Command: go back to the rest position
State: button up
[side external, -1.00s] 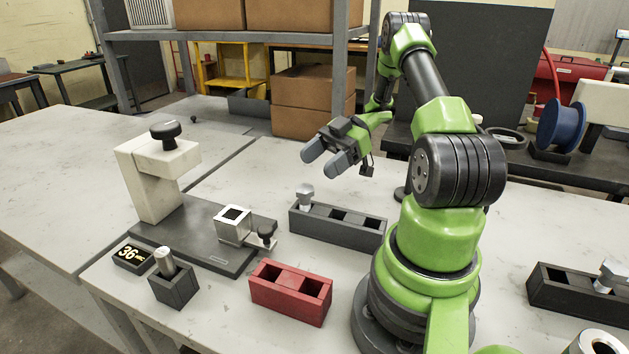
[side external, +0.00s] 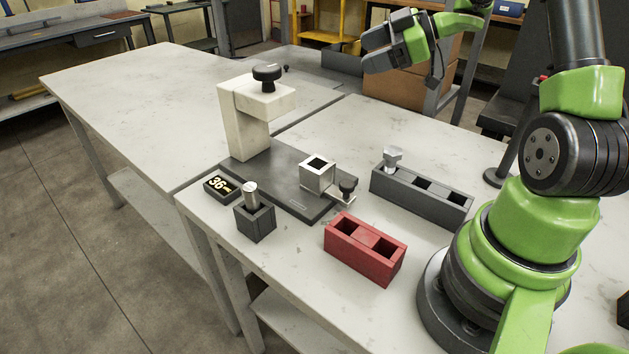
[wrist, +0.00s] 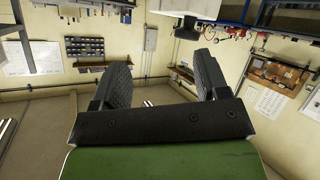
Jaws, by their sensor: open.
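My gripper (side external: 370,52) is raised high above the far side of the bench, at the top of the side external view. It is open with nothing between the fingers. In the wrist view my gripper (wrist: 163,60) shows two dark fingers spread apart, with the room's wall behind them. The bench top (side external: 315,262) and its objects lie well below and apart from it.
A fixture with a pale column (side external: 253,125) and black knob stands on a dark plate. Cardboard boxes (side external: 395,92) stand behind.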

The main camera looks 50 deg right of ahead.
jog(key=a+r+m+t+h, duration=0.1)
jog(key=a+r+m+h, duration=0.1)
jog(key=r+m+h, duration=0.3)
jog(key=a+r+m+t+h, duration=0.1)
jog(key=a+r+m+h, duration=0.25)
jog(key=r, duration=0.45)
jog(key=s+a+f+m+g+y, duration=0.2)
jog(key=s+a+g, duration=0.1)
jog(key=s+a, duration=0.5)
jog(key=s+a+f+m+g+y, duration=0.2)
jog(key=s+a+f+g+y, duration=0.1)
jog(key=s+a, duration=0.5)
jog(key=shift+s+f+m, duration=0.35)
jog(key=shift+s, duration=0.85)
jog(key=shift+a, duration=0.1)
